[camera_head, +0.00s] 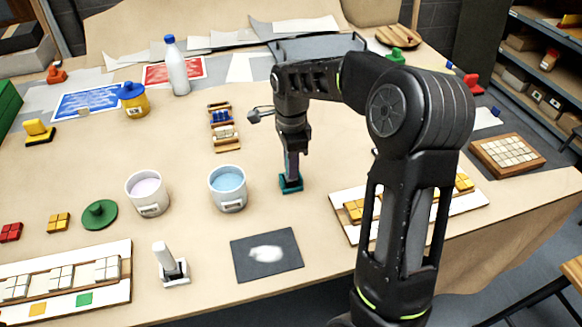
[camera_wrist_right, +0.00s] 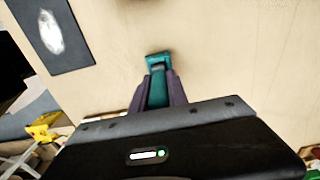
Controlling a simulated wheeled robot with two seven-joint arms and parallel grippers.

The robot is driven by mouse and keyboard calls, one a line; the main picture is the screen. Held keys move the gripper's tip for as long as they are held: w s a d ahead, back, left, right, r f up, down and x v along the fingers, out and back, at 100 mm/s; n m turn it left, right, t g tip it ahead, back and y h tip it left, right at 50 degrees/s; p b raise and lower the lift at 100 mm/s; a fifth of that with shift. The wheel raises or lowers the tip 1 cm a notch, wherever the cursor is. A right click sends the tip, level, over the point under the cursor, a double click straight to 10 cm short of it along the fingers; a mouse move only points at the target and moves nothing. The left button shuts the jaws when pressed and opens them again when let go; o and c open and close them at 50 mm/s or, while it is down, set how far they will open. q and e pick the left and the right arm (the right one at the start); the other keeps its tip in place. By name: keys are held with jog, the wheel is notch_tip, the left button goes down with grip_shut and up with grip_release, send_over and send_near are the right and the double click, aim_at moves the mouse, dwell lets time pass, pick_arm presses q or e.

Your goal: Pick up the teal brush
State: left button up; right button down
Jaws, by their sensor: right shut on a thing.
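The teal brush (camera_head: 291,184) stands on the table right of the cup of blue liquid, its teal base low at or near the tabletop. My right gripper (camera_head: 291,150) comes down over it from above and is shut on its handle. In the right wrist view the teal brush (camera_wrist_right: 158,78) sits between the two fingers of my right gripper (camera_wrist_right: 158,92). I cannot tell whether its base touches the table. My left gripper is not in view.
A cup of blue liquid (camera_head: 228,190) and a cup of pale liquid (camera_head: 148,194) stand to the left. A dark mat with a white smear (camera_head: 267,255) lies in front. A white-handled brush (camera_head: 170,265) stands front left. A tile panel (camera_head: 350,232) lies to the right, partly behind my arm.

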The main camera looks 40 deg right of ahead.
jog(key=shift+r, duration=0.1)
dwell(0.3)
notch_tip(320, 180, up, 10)
jog(key=shift+f+b, duration=0.1)
jog(key=shift+b, duration=0.45)
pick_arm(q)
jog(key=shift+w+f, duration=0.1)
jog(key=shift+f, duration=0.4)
